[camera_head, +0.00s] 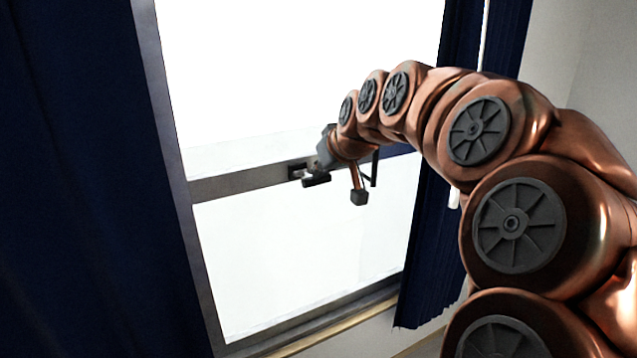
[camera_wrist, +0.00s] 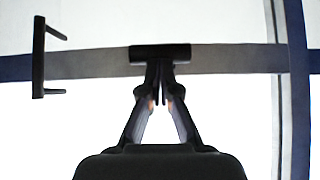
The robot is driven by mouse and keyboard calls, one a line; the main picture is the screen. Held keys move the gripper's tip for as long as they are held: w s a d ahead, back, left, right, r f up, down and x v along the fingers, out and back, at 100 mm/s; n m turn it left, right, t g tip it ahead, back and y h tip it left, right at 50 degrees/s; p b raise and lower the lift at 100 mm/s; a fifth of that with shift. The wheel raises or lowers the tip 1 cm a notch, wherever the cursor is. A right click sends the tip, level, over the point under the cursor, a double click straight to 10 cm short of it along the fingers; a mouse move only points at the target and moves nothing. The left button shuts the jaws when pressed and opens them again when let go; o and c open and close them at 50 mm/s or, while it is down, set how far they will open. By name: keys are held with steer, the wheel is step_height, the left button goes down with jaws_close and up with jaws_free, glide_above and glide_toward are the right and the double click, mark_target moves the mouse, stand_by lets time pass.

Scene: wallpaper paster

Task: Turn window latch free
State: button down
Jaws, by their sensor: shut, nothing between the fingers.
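The window latch (camera_head: 316,180) is a small dark handle on the grey crossbar of the window. In the wrist view the latch (camera_wrist: 160,52) is a black bar lying along the crossbar. My gripper (camera_wrist: 160,68) is shut and empty, its fingertips together at the middle of the latch bar. They look close to it or touching; I cannot tell which. In the head view my gripper (camera_head: 317,168) is beside the latch, and its fingertips are hard to make out.
A black bracket handle (camera_wrist: 39,58) sits on the crossbar to the left in the wrist view. The window frame (camera_head: 172,120) surrounds bright panes. Dark blue curtains (camera_head: 80,200) hang on both sides. My copper arm covers the right of the head view.

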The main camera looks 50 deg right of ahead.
steer(key=f+t+b, duration=0.1)
steer(key=f+b, duration=0.1)
steer(key=b, duration=0.3)
steer(key=s+f+t+h+b, duration=0.1)
steer(key=f+t+b, duration=0.1)
steer(key=b, duration=0.2)
steer(key=shift+a+b, duration=0.2)
steer(key=shift+b, duration=0.2)
steer(key=shift+f+b, duration=0.25)
steer(key=shift+b, duration=0.4)
steer(key=shift+r, duration=0.15)
steer(key=shift+r, duration=0.65)
step_height(320, 180, up, 10)
stand_by(0.6)
stand_by(0.5)
